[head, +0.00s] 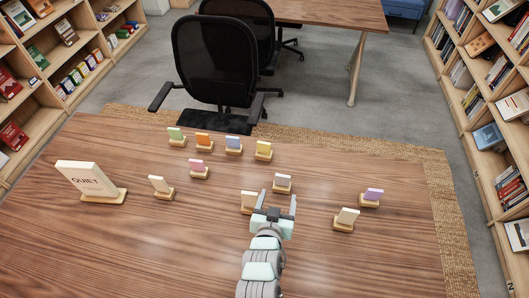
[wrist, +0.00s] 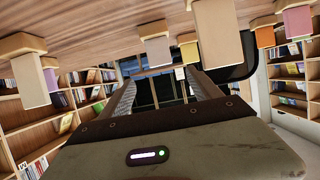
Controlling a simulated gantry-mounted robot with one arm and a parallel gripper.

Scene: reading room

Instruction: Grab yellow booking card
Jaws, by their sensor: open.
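The yellow booking card (head: 263,149) stands upright in a small wooden base in the back row on the table, at that row's right end. It also shows in the wrist view (wrist: 190,52), small and upside down, between two cream cards. My gripper (head: 278,204) is open and empty, its fingers pointing toward the back of the table. It is in front of the yellow card and apart from it. In the wrist view, both fingers of my gripper (wrist: 160,84) are spread with nothing between them.
A cream card (head: 248,200) stands close at my gripper's left; another cream card (head: 283,181) stands just beyond the fingers. Blue (head: 233,144), orange (head: 203,140) and green (head: 175,134) cards continue the back row. A QUIET sign (head: 88,180) stands at left. A black chair (head: 223,65) is behind the table.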

